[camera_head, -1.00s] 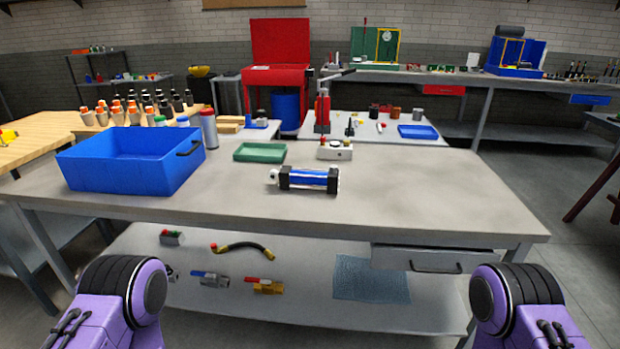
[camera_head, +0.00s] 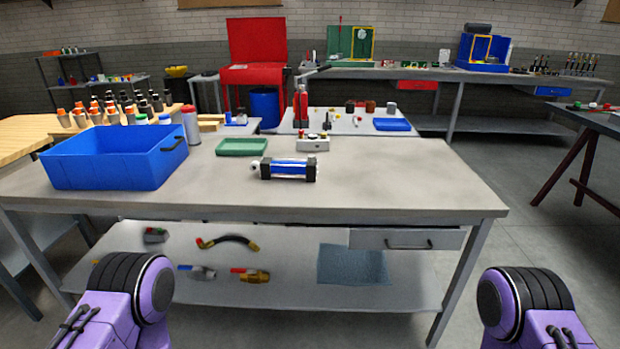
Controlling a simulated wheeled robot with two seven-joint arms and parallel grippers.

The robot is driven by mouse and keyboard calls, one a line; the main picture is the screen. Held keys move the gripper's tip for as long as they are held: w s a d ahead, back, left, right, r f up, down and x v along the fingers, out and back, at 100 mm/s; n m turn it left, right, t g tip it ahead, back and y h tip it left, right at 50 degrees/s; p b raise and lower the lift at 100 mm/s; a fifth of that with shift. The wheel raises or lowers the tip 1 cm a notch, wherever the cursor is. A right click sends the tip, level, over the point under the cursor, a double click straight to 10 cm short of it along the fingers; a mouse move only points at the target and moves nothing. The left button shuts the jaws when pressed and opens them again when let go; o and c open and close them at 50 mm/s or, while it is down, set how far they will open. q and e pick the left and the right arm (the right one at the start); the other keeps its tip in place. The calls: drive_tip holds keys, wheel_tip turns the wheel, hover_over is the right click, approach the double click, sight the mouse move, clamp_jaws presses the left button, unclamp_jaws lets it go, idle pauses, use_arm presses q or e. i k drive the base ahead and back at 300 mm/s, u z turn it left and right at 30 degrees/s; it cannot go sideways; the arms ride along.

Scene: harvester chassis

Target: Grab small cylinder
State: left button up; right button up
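A small cylinder (camera_head: 287,168) with a blue barrel and black end blocks lies on its side on the grey workbench (camera_head: 400,192), near the middle of its top. It is short and has a light rod end at its left. Purple and black parts of my two arms show at the bottom left and bottom right. Neither of my grippers is in view, and nothing touches the cylinder.
A blue bin (camera_head: 112,170) stands on the bench's left part. A green tray (camera_head: 242,147) and a small white device (camera_head: 313,142) sit behind the cylinder. The bench top right of the cylinder is clear. The lower shelf (camera_head: 300,292) holds fittings, a hose and a blue cloth (camera_head: 352,265).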

sight(269, 167)
drive_tip(key=z, duration=0.45)
drive_tip(key=k, duration=1.05)
drive_tip(key=u, duration=0.35)
drive_tip(key=i, duration=0.65)
drive_tip(key=u, duration=0.75)
drive_tip(key=i, duration=0.95)
drive_tip(key=z, duration=0.25)
